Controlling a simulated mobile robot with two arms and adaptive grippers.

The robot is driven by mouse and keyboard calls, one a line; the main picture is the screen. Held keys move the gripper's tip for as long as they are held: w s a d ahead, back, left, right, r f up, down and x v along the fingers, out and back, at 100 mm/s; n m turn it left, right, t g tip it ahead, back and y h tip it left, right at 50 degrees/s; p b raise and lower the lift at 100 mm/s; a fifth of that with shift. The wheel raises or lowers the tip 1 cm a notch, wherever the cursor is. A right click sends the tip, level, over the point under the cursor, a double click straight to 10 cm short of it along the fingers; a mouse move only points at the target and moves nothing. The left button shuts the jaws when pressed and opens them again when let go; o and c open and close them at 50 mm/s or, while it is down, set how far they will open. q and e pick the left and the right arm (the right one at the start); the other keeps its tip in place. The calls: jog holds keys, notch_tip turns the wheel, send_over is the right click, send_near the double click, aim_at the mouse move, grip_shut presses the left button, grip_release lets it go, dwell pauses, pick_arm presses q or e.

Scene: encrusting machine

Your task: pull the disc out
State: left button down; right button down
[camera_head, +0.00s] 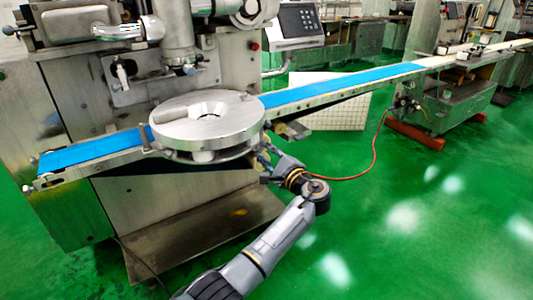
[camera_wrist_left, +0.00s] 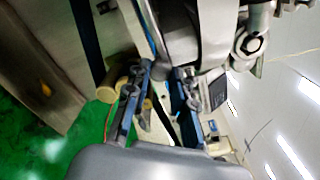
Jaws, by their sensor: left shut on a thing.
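The disc (camera_head: 208,118) is a thick round grey metal plate with a recess in its top. In the head view it lies flat over the blue conveyor belt, in front of the machine. My left gripper (camera_head: 266,158) is at the disc's right front edge, with its fingers partly hidden. In the left wrist view the gripper (camera_wrist_left: 164,70) has its two fingers on either side of a metal edge, shut on the disc, whose grey side (camera_wrist_left: 212,35) fills the upper middle. The exact contact is blurred. My right gripper is not in view.
The blue belt (camera_head: 340,80) runs from lower left to upper right past the disc. The steel machine body (camera_head: 60,100) stands behind and to the left. A metal plate (camera_head: 205,230) lies low in front. An orange cable (camera_head: 372,160) hangs to the right. Green floor at right is open.

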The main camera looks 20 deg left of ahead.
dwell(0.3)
pick_arm(q)
jog(key=c, duration=1.1)
grip_release()
jog(key=v, duration=1.2)
